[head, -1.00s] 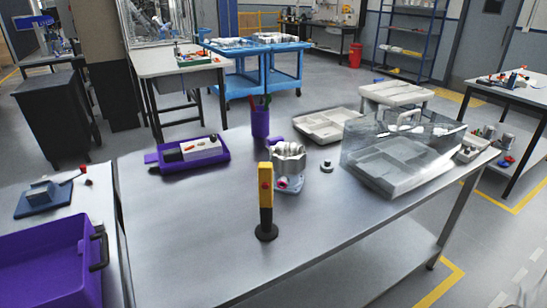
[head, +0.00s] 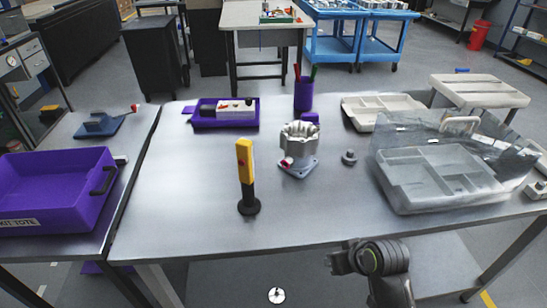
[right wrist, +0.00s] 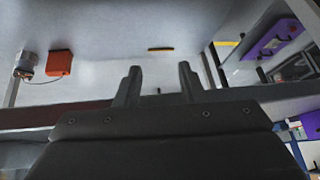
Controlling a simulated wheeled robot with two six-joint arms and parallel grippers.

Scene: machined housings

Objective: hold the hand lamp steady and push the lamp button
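The hand lamp (head: 246,165) stands upright on the near part of the metal table, with a yellow body and a black lower part and round base. A small dark mark shows on its side; I cannot clearly make out the button. My right gripper (head: 340,258) is low in front of the table's near edge, to the right of the lamp and apart from it. In the right wrist view its two fingers (right wrist: 158,82) are spread with nothing between them. My left gripper is not in view.
A machined housing (head: 299,150) stands right of the lamp, with a small grey part (head: 349,157) beside it. A clear-lidded case (head: 430,185) sits at the right. A purple tray (head: 197,123) lies behind; a purple tote (head: 50,212) is left. Table around the lamp is clear.

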